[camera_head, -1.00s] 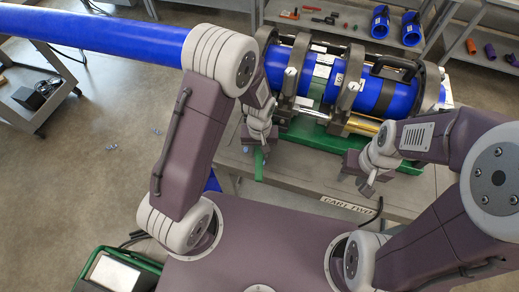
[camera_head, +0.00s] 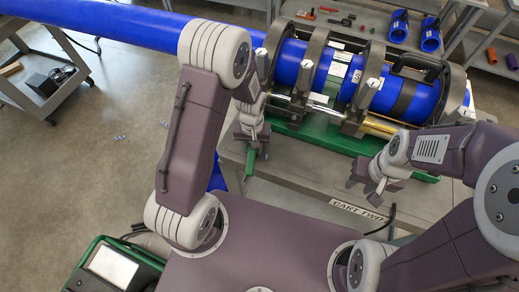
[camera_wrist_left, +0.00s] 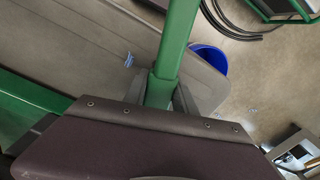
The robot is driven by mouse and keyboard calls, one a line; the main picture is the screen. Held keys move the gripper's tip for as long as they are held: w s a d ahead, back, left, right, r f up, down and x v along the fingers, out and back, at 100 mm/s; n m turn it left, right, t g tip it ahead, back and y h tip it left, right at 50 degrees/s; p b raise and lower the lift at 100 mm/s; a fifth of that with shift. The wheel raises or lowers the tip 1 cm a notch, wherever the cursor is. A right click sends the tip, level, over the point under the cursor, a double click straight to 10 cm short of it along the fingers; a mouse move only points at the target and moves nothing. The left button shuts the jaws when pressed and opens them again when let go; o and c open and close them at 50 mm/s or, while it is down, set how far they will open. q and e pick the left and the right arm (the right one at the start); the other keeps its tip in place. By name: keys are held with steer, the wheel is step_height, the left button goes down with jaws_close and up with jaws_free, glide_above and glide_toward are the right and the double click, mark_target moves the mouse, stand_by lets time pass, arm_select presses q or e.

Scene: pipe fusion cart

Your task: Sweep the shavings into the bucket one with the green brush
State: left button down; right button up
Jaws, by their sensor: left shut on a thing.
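My left gripper (camera_head: 250,140) is over the cart's left end and shut on the green brush (camera_head: 250,163). In the left wrist view the brush's green handle (camera_wrist_left: 178,45) stands between the fingers; its bristles are out of view. A few blue shavings (camera_wrist_left: 129,60) lie on the cart top beside the handle. The blue bucket (camera_wrist_left: 210,58) is below the cart's end, partly hidden by it; it also shows behind my left arm in the head view (camera_head: 217,178). My right gripper (camera_head: 376,183) is above the cart's front, its fingers apart and empty.
Cart two (camera_head: 310,196) carries a green-based fusion machine (camera_head: 318,135) clamping a long blue pipe (camera_head: 105,27). More blue bits (camera_head: 119,138) lie on the floor at left. A green-framed unit (camera_head: 100,262) stands at lower left. Shelves (camera_head: 345,28) stand behind.

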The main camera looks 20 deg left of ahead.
arm_select(q)
steer(key=shift+w+a+b, duration=0.15)
steer(key=shift+w+a, duration=0.05)
steer(key=shift+a, duration=2)
steer(key=shift+w+a+b, duration=0.15)
steer(key=shift+w+a, duration=0.05)
steer(key=shift+a, duration=1.95)
steer(key=shift+r+p, duration=0.8)
steer(key=shift+r, duration=0.05)
steer(key=shift+d+r+p, duration=0.25)
steer(key=shift+r+p, duration=0.35)
steer(key=shift+r, duration=0.05)
steer(key=shift+d+r+p, duration=0.2)
steer(key=shift+r+p, duration=0.35)
steer(key=shift+r, duration=0.15)
steer(key=shift+d+r+p, duration=0.25)
steer(key=shift+r+p, duration=0.35)
steer(key=shift+r, duration=0.05)
